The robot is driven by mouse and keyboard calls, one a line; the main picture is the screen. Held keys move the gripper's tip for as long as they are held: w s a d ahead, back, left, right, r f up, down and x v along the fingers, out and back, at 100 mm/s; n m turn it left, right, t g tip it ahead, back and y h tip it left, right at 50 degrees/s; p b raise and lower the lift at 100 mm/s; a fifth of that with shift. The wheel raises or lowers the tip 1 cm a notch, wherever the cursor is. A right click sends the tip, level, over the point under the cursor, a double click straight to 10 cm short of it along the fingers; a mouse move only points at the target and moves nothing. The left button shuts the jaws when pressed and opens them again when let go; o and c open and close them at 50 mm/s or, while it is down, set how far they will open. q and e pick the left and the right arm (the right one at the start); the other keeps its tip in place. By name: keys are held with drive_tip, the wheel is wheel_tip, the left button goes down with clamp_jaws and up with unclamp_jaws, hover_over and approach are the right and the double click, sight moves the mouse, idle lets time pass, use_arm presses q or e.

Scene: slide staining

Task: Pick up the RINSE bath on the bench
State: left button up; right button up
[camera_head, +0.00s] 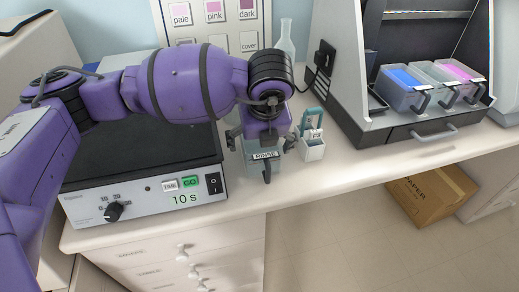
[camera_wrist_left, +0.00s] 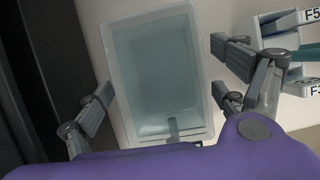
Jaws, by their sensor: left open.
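The RINSE bath (camera_head: 264,156) is a small translucent tub with a RINSE label on its front, standing on the bench right of the black-topped heater. In the left wrist view the bath (camera_wrist_left: 155,65) shows from above with pale bluish liquid and a small grey handle at its lower edge. My left gripper (camera_head: 262,139) is right over the bath, pointing down. Its fingers are open and stand on either side of the tub, with a gap between the fingers and the walls. My right gripper is not in view.
A white slide holder (camera_head: 313,153) with a teal handle stands close to the right of the bath. The heater (camera_head: 150,200) lies close on the left. A flask (camera_head: 286,38) is behind. A hood (camera_head: 400,125) with coloured baths stands further right. The bench front is clear.

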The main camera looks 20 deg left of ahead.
sight(258, 147)
use_arm(q)
drive_tip(key=shift+x, duration=1.35)
drive_tip(key=shift+f, duration=0.25)
drive_tip(key=shift+c, duration=0.4)
drive_tip(key=c, duration=1.9)
